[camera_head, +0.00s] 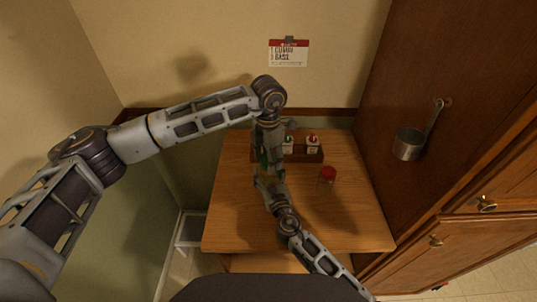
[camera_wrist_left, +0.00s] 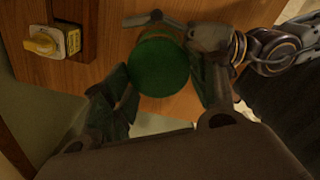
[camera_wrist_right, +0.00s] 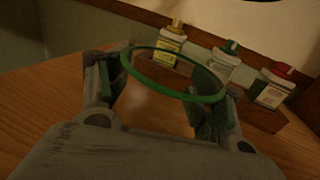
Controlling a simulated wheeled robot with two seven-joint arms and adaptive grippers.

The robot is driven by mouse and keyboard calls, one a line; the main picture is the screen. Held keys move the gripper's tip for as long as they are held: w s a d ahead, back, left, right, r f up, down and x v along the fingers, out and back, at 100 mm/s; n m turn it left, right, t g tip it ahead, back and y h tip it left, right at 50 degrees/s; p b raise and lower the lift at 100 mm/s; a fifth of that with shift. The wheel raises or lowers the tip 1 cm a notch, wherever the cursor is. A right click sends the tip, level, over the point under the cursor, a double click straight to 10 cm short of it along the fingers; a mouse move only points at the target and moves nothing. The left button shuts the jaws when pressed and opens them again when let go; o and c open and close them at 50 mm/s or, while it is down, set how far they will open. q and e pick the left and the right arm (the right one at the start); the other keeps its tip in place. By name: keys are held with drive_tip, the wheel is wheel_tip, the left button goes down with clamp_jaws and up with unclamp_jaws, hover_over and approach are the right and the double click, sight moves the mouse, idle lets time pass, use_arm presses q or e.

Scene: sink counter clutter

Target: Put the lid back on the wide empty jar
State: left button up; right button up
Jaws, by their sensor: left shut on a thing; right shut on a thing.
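The green lid (camera_wrist_left: 165,60) shows as a solid round disc between the fingers of my left gripper (camera_wrist_left: 160,82), which is shut on it. In the head view my left gripper (camera_head: 265,155) hangs from above, over the small table. The wide clear jar (camera_wrist_right: 153,112) looks empty and has a green ring around its mouth. My right gripper (camera_wrist_right: 157,98) is shut on it from both sides. In the head view my right gripper (camera_head: 268,183) is just below the left one. The lid hides the jar in the left wrist view; I cannot tell whether they touch.
A wooden rack (camera_head: 300,157) with small capped bottles stands at the back of the table. The table's right front (camera_head: 350,225) is clear. A tall wooden cabinet (camera_head: 440,120) borders the right side.

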sight(270, 180)
use_arm(q)
drive_tip(key=shift+f, duration=0.55)
drive_tip(key=shift+f, duration=0.15)
drive_tip(key=shift+f, duration=0.75)
drive_tip(key=shift+f, duration=0.6)
idle(0.9)
